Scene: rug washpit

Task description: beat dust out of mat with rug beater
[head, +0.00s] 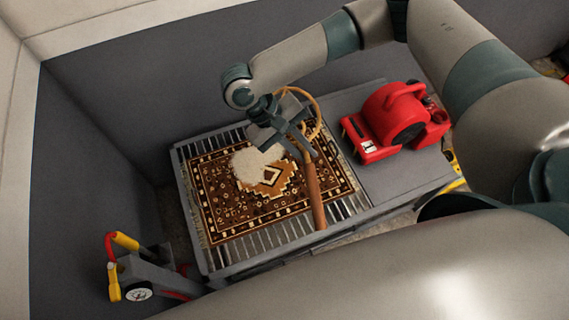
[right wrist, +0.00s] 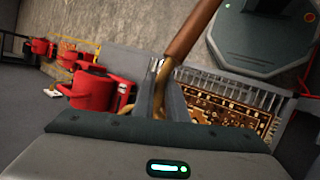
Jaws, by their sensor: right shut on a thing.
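A brown patterned mat (head: 225,208) lies flat on a slatted metal rack (head: 262,246). A pale heap of dust (head: 252,160) covers part of its middle and far side. My right gripper (head: 300,137) is shut on the rug beater (head: 315,195), above the mat. The beater's brown handle points toward the near side, and its tan looped head shows behind the gripper, partly hidden. In the right wrist view the handle (right wrist: 192,32) rises from between the fingers (right wrist: 167,92), with the mat (right wrist: 230,113) behind to the right. My left gripper is out of view.
A red blower (head: 390,120) stands on the grey surface right of the rack. A grey tool with red and yellow handles (head: 140,272) is at the lower left. Grey walls (head: 95,160) close in the left and back. Red machines (right wrist: 42,47) show in the wrist view.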

